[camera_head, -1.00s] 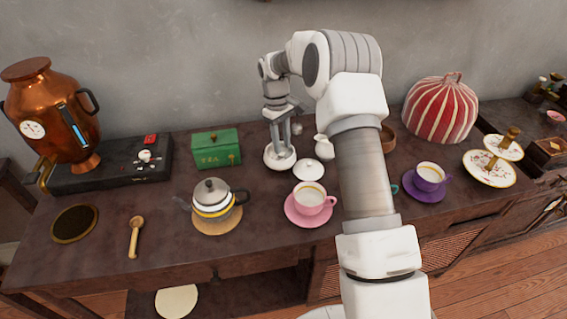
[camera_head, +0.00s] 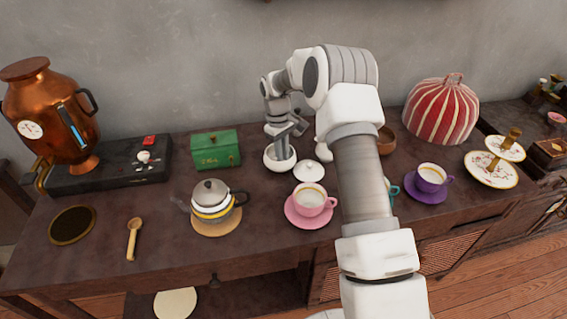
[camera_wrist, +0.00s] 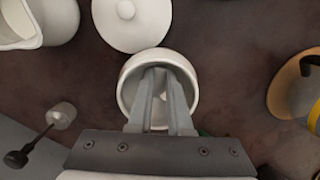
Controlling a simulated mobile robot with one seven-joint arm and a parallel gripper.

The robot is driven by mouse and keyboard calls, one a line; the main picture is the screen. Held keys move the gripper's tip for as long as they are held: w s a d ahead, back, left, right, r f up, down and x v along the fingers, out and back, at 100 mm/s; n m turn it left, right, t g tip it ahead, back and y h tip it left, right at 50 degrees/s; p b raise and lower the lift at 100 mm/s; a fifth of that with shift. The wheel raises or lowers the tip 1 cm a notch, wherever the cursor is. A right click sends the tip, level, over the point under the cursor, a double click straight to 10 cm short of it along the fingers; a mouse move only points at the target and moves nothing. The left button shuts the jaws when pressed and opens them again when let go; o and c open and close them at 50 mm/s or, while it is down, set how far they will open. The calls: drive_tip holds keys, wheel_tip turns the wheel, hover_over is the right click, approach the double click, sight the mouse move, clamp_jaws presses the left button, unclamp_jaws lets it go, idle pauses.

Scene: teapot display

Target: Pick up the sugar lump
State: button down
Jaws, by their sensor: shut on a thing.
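The white sugar bowl (camera_head: 279,163) stands uncovered near the middle of the table; it also shows in the wrist view (camera_wrist: 127,86). My gripper (camera_head: 281,151) reaches down into the bowl from above. In the wrist view its two fingers (camera_wrist: 160,78) are close together inside the bowl's rim. They are shut on the sugar lump, a small pale patch (camera_wrist: 160,97) mostly hidden between them. The head view does not show the lump. The round white lid (camera_head: 308,170) lies beside the bowl, to its right.
A white jug (camera_head: 322,151) stands behind the lid, partly hidden by my arm. A pink cup (camera_head: 310,199) on a saucer and a striped teapot (camera_head: 211,203) stand in front. A green box (camera_head: 215,149) is left of the bowl. Free table lies around the spoon (camera_head: 132,240).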

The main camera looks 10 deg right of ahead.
drive_tip(key=r, duration=0.3)
drive_tip(key=r+p, duration=0.1)
drive_tip(key=r, duration=0.1)
drive_tip(key=shift+d, duration=0.4)
drive_tip(key=d+r+p, duration=0.1)
drive_tip(key=d+r, duration=0.5)
drive_tip(key=d, duration=0.5)
drive_tip(key=shift+p, duration=0.3)
